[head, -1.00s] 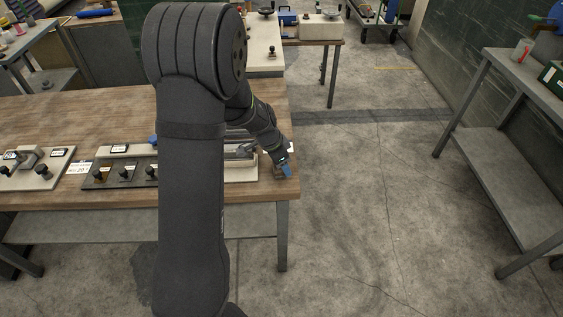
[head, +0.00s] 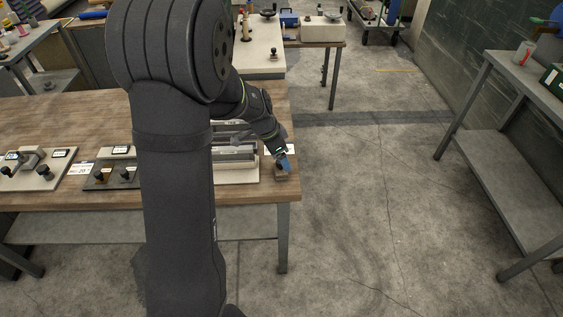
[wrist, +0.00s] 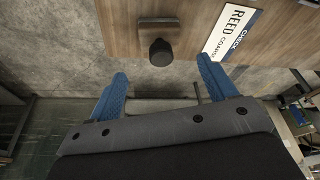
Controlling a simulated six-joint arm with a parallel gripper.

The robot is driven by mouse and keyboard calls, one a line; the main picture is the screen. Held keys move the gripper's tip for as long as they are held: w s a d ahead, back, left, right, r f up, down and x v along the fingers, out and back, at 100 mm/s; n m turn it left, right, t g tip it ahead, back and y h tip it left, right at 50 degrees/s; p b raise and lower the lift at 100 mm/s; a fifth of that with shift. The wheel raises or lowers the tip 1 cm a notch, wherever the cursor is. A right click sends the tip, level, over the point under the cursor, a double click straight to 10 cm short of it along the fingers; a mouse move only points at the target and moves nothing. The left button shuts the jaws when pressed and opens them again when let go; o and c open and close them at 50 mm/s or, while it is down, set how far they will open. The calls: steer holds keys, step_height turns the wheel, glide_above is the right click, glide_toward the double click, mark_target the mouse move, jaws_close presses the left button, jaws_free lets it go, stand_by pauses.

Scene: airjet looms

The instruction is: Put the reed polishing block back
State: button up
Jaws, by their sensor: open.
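My gripper (head: 284,163) hangs over the right end of the wooden workbench, close to its front corner. In the wrist view its two blue fingers (wrist: 162,65) are spread apart and empty. A small block with a dark round knob (wrist: 161,52) lies near the bench edge, in line with the gap between the fingers; it looks like the reed polishing block. In the head view a small brownish block (head: 281,173) shows just below the fingertips, partly covered. I cannot tell whether the fingers touch it.
A white and blue card reading "REED COARSE" and "CHECK" (wrist: 232,32) lies beside the block. A pale fixture with metal bars (head: 237,171) stands left of my gripper. My arm hides part of the bench (head: 45,110). Open floor (head: 370,200) lies to the right.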

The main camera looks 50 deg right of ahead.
mark_target(281, 167)
steer(key=v, duration=1.1)
steer(key=shift+r, duration=0.2)
steer(key=x, duration=1.7)
steer(key=shift+a+f, duration=0.15)
steer(key=shift+f, duration=0.2)
steer(key=shift+w+r, duration=0.1)
steer(key=shift+r, duration=0.05)
steer(key=shift+r, duration=0.1)
